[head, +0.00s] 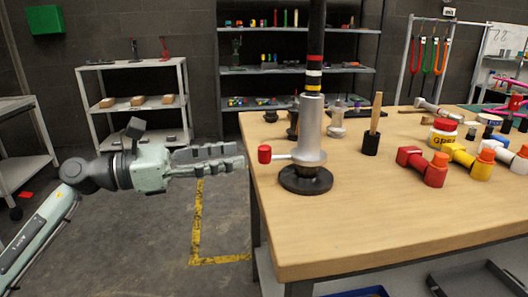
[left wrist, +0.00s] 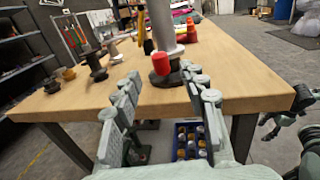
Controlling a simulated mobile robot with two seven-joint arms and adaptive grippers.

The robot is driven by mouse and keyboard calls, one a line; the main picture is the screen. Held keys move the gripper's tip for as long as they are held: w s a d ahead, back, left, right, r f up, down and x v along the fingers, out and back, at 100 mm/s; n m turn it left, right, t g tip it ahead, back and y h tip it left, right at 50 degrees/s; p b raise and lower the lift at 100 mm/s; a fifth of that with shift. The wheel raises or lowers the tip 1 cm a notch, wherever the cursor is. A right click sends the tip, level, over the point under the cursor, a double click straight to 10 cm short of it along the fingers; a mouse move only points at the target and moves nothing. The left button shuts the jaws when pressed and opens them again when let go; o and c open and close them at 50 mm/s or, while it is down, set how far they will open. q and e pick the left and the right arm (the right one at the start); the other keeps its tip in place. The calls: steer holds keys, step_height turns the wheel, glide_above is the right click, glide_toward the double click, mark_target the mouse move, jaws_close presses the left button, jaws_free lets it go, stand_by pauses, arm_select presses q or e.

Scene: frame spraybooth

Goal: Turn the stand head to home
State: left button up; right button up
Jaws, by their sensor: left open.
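The stand (head: 312,130) has a silver upright head on a round black base (head: 306,180) near the table's left edge. A dark post with red, white and yellow bands rises from it. A short lever with a red knob (head: 264,154) sticks out to the left from the head. In the left wrist view the red knob (left wrist: 160,63) shows ahead, beyond the fingertips, in front of the grey stand (left wrist: 163,25). My left gripper (head: 240,158) is open and empty, just left of the knob and apart from it.
Shelves (head: 135,105) stand behind. The floor left of the table is clear.

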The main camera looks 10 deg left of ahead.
mark_target(264, 156)
arm_select(q)
steer(key=p+x, duration=0.1)
steer(key=x, duration=0.5)
steer(key=shift+d+r+p, duration=0.1)
steer(key=shift+p, duration=0.25)
steer(key=shift+w+d, duration=0.3)
steer(key=shift+d, duration=0.35)
arm_select(e)
steer(key=shift+a+f, duration=0.2)
steer(key=shift+f, duration=2.3)
arm_select(q)
jaws_close()
